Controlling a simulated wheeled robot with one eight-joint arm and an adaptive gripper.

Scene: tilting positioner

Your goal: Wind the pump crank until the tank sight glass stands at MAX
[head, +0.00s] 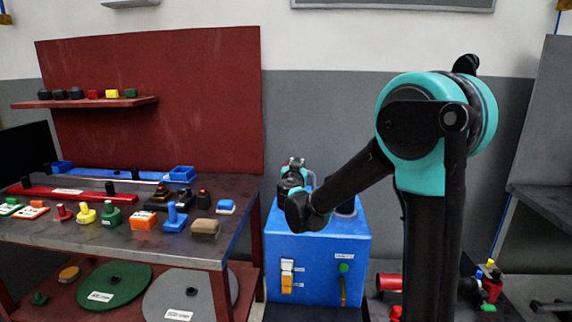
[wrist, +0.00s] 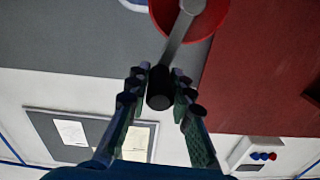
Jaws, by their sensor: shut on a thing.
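The blue pump tank (head: 318,255) stands on the floor beyond my arm. On its front is a narrow sight glass (head: 287,277), pale at the top and orange below, with small labels beside it that I cannot read. In the wrist view, the crank has a grey arm (wrist: 180,35) running from a red round part (wrist: 212,18) to a black knob (wrist: 160,88). My gripper (wrist: 160,80) is shut on this knob, one finger on each side. In the head view my arm hides most of the crank and the tank's top.
A green knob (head: 344,267) with a label and a yellow strip below it is on the tank's right front. A workbench (head: 150,245) with several coloured parts stands to the left. Red and green fittings (head: 490,285) lie on a low surface at the right.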

